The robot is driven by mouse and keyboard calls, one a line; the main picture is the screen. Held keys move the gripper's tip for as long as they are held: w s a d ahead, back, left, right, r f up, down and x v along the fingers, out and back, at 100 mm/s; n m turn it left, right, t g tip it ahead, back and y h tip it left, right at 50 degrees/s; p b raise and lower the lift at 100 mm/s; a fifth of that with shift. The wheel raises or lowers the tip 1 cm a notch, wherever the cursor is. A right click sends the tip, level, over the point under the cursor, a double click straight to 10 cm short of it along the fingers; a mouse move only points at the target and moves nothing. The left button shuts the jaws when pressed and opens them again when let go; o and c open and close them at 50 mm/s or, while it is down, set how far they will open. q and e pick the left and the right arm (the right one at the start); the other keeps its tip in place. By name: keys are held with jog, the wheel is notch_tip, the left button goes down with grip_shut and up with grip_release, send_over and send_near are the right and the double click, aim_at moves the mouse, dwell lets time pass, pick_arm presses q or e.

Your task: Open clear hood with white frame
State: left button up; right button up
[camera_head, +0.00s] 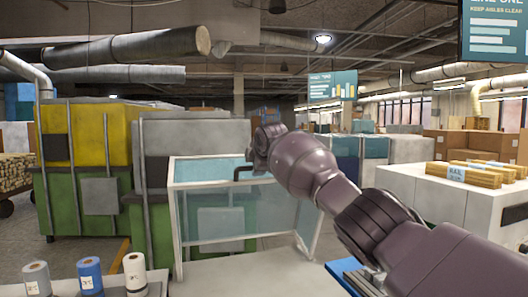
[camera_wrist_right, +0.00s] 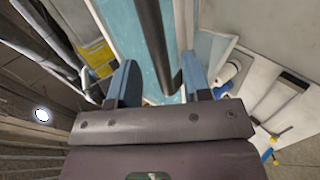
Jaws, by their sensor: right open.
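The clear hood with its white frame (camera_head: 212,243) stands over the pale bench in the middle of the head view. It appears down, with its see-through front facing me. A dark bar handle (camera_head: 241,175) is at its upper front edge, partly hidden by my right arm. In the right wrist view the dark handle (camera_wrist_right: 154,38) runs between the two blue fingers of my right gripper (camera_wrist_right: 160,78). The fingers are apart on either side of it, with gaps visible. The wrist hides my right fingers in the head view. My left gripper is out of view.
Spools (camera_head: 90,275) stand on a surface at the lower left. Green and yellow machines (camera_head: 85,135) are behind the hood to the left. A white cabinet (camera_head: 425,195) with wood bundles (camera_head: 465,174) is at the right. The bench beneath the hood (camera_head: 245,275) looks clear in front.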

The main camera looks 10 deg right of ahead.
jog(key=v, duration=0.9)
jog(key=shift+s, duration=0.15)
dwell(0.4)
jog(key=s+a+r+m+t+y, duration=0.2)
jog(key=a+r+m+t+y, duration=0.15)
jog(key=a+r+t, duration=0.35)
jog(key=s+d+f+m, duration=0.2)
jog(key=s+f+m, duration=0.15)
jog(key=f, duration=0.85)
jog(key=s+d+f+m, duration=0.2)
jog(key=s+f, duration=0.3)
jog(key=f, duration=0.6)
jog(key=s+d+f+m, duration=0.2)
jog(key=s+f+m, duration=0.15)
jog(key=f, duration=0.85)
jog(key=s+d+f+m+g+h, duration=0.1)
jog(key=s+d+f+g, duration=0.1)
jog(key=s+f, duration=0.9)
jog(key=s+d+f+m+g+h, duration=0.2)
jog(key=s+d+f, duration=0.3)
jog(key=s+f, duration=0.5)
jog(key=s+d+f+m+g+h, duration=0.1)
jog(key=s+d+f, duration=0.3)
jog(key=s+f, duration=0.7)
jog(key=s+m+g, duration=0.1)
jog(key=s, duration=0.3)
jog(key=shift+f+h, duration=0.35)
